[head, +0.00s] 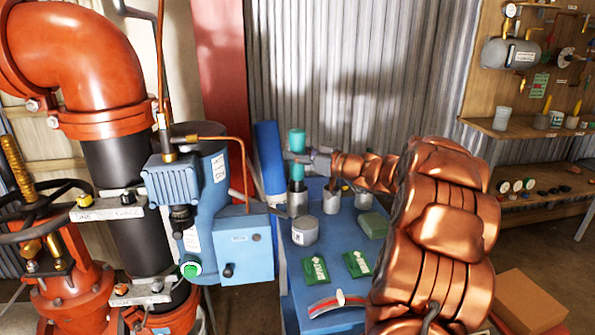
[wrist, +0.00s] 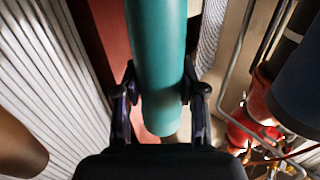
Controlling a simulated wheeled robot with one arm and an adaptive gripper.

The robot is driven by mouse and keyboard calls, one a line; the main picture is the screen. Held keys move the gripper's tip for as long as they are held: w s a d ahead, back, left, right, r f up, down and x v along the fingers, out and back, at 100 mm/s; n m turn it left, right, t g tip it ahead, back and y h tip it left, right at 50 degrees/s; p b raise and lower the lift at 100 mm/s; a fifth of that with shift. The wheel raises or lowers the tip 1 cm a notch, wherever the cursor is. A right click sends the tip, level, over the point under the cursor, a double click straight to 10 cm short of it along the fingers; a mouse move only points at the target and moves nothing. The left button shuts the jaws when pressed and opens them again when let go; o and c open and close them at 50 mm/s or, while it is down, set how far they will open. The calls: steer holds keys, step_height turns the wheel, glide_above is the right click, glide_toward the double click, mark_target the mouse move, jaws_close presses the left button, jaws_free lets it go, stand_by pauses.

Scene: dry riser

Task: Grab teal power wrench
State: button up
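The teal power wrench (head: 297,140) stands upright at the back left of the blue table in the head view, with a teal upper body and a grey lower end. My gripper (head: 304,157) reaches it from the right and crosses its upper part, hiding a band of it. In the wrist view the teal body (wrist: 158,60) runs between the two dark fingers of my gripper (wrist: 160,85). The pads lie against both sides, with no clear gap. Whether the wrench's lower end touches the table is hard to tell.
Grey cups (head: 332,198), a grey canister (head: 305,231), green packets (head: 315,270) and a red curved piece (head: 337,304) lie on the blue table (head: 300,290). A blue pump unit (head: 205,205) and red pipework (head: 75,55) stand close on the left. A corrugated wall (head: 350,70) is behind.

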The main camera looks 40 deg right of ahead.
jaws_close()
stand_by(0.4)
